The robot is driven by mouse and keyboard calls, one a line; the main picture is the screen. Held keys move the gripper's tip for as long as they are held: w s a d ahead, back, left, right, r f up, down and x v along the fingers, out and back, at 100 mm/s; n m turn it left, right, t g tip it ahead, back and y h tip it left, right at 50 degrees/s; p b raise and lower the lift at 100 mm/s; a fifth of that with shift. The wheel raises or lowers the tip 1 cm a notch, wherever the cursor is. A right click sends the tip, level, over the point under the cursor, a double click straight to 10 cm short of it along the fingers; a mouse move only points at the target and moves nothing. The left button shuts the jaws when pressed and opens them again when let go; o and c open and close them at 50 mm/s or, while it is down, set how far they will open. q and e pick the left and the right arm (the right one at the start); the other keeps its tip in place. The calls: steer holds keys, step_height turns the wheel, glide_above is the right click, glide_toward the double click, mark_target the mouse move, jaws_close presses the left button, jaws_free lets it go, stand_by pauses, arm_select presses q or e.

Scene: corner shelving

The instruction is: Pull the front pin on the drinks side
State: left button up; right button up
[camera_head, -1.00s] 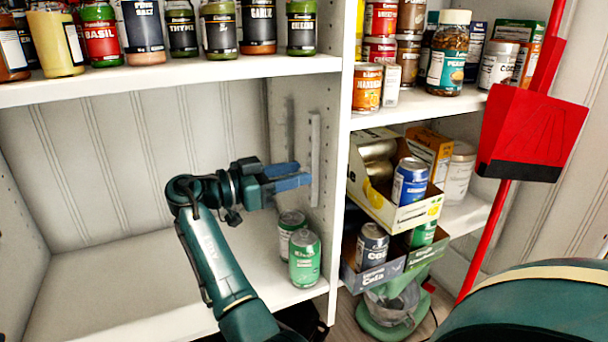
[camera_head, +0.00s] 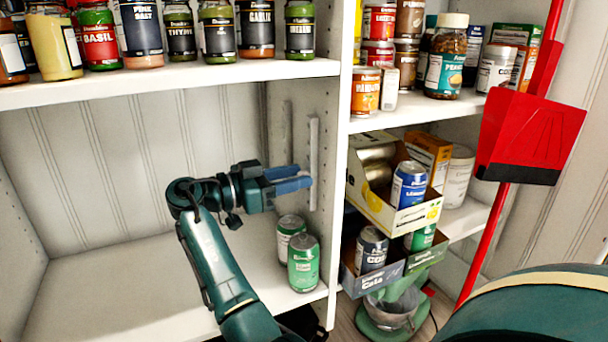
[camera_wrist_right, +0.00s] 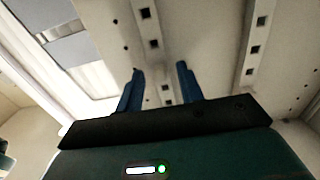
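My right gripper (camera_head: 304,178) reaches across the left bay toward the white divider panel (camera_head: 337,200). Its two blue fingertips are close to the pale slotted front strip (camera_head: 314,165) on the panel's left face. In the right wrist view the fingers of the right gripper (camera_wrist_right: 160,76) stand apart with a gap between them. A slotted strip (camera_wrist_right: 149,28) runs down toward that gap, with dark square slots in it. I cannot make out a separate pin in either view, nor whether the fingertips touch the panel. My left gripper is not in view.
Two green cans (camera_head: 303,262) stand on the lower shelf beneath the gripper. Spice jars (camera_head: 217,30) line the shelf above. Right of the divider are drink cartons with cans (camera_head: 409,184) and a red dustpan (camera_head: 530,130).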

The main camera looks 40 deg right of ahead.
stand_by(0.3)
jaws_close()
stand_by(0.4)
steer(key=shift+a, duration=0.1)
steer(key=shift+v, duration=2.9)
